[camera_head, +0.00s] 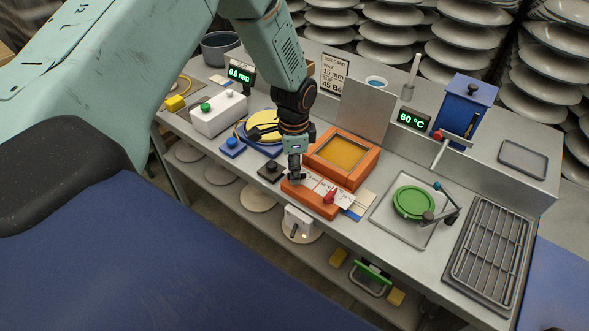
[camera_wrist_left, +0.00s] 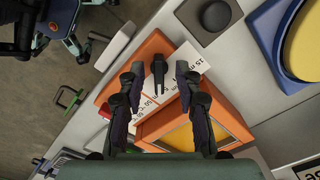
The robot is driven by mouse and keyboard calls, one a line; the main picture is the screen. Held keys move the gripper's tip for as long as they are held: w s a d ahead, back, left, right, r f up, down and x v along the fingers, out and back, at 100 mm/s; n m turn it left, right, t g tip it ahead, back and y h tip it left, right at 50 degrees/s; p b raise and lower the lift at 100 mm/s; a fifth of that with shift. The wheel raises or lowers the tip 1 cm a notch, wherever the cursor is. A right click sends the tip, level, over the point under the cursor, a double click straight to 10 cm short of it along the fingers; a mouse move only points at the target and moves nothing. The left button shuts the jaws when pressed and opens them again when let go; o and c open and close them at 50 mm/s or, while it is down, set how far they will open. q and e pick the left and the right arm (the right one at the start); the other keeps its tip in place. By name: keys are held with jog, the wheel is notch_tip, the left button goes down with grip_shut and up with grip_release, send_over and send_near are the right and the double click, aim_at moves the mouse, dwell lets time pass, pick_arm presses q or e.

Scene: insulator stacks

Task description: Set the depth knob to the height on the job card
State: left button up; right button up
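The job card (camera_head: 334,73) stands at the back of the bench in the head view; it reads 15 mm and 45 Bé. An orange block (camera_head: 312,198) with a white printed scale lies at the bench's front edge. In the wrist view the scale (camera_wrist_left: 180,95) shows a 15 mm mark, and a dark knob (camera_wrist_left: 158,72) stands on the block (camera_wrist_left: 148,50). My left gripper (camera_head: 295,178) points down over the block's left end. In the wrist view its fingers (camera_wrist_left: 159,85) are apart, with the knob between them; contact cannot be told. My right gripper is out of view.
A red pointer (camera_head: 330,196) is on the block's right part. An orange-framed tray (camera_head: 342,157) is behind. A small mm display (camera_head: 240,74) is too small to read surely; another (camera_head: 413,119) reads 60 °C. A black button box (camera_head: 270,171) is just left.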

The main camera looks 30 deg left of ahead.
pick_arm(q)
jog(key=shift+f, duration=0.2)
jog(key=shift+d, duration=0.1)
jog(key=shift+r, duration=0.1)
grip_shut()
